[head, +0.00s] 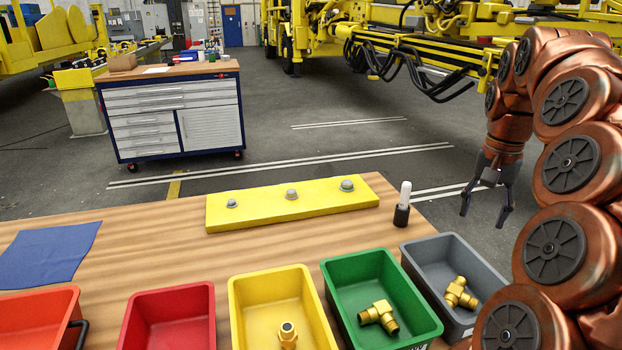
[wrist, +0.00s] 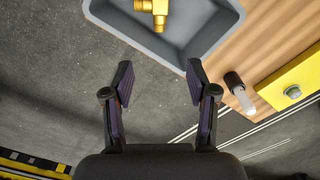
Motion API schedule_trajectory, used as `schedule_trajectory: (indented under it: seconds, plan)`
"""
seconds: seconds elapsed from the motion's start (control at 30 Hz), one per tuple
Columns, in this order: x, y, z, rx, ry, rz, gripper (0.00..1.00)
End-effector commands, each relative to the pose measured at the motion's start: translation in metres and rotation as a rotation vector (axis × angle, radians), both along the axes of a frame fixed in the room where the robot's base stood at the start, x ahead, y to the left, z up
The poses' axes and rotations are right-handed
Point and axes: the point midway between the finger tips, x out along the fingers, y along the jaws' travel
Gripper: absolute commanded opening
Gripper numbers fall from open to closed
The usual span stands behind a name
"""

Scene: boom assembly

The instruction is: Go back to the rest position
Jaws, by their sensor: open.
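My gripper (head: 486,208) hangs open and empty off the right end of the wooden table (head: 150,235), above the grey floor, at the end of my copper-coloured arm. In the wrist view my gripper (wrist: 159,85) shows two dark fingers spread apart with only floor between them. The grey bin (head: 446,250) stands at the table's right edge with a brass fitting (head: 459,294) inside it. The grey bin also shows at the top of the wrist view (wrist: 205,42), apart from the fingers.
A green bin (head: 350,270) and a yellow bin (head: 240,300) each hold a brass fitting. A red bin (head: 160,315) looks empty. A white-topped marker (head: 403,203) stands by the yellow plate (head: 300,208) with several bolts. A tool cabinet (head: 172,112) stands behind.

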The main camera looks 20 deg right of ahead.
Motion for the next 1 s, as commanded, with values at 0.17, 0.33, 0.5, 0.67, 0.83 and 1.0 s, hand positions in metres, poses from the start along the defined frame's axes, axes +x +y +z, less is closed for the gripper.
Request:
schedule_trajectory:
  seconds: [0.17, 0.33, 0.5, 0.67, 0.83, 1.0]
  plan:
    - [0.003, 0.016, 0.002, -0.002, 0.0, 0.051, 0.58]
    - [0.003, 0.07, 0.001, -0.001, 0.006, 0.218, 0.58]
    - [-0.008, 0.132, -0.008, 0.002, 0.021, 0.404, 0.58]
    - [-0.031, 0.183, -0.022, 0.009, 0.043, 0.556, 0.58]
    - [-0.065, 0.228, -0.041, 0.02, 0.067, 0.69, 0.58]
    - [-0.106, 0.262, -0.064, 0.034, 0.094, 0.797, 0.58]
